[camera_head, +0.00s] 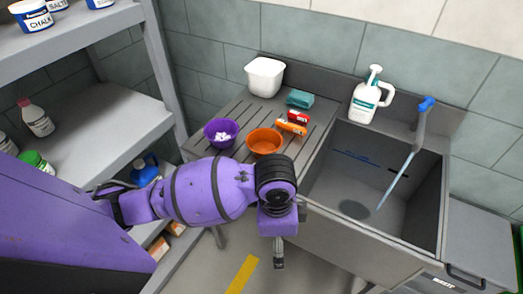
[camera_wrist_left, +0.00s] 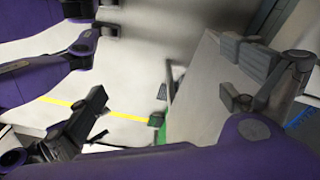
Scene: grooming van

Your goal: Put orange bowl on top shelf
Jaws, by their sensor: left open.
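The orange bowl (camera_head: 264,143) sits upright on the slatted drainboard (camera_head: 237,115) left of the sink and looks empty. The upper shelf (camera_head: 75,33) of the rack stands at the far left of the head view, with tubs on it. My left arm reaches in from the left, in front of the bowl. My left gripper (camera_head: 279,252) hangs down in front of the drainboard, apart from the bowl. Its fingers are spread and empty in the left wrist view (camera_wrist_left: 167,100), which does not show the bowl. My right gripper cannot be made out.
A purple bowl (camera_head: 221,133) with white pieces stands close left of the orange bowl. An orange item (camera_head: 291,127), a red item (camera_head: 298,116), a teal block (camera_head: 299,98) and a white container (camera_head: 264,77) are behind. The middle shelf (camera_head: 110,125) has free room.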

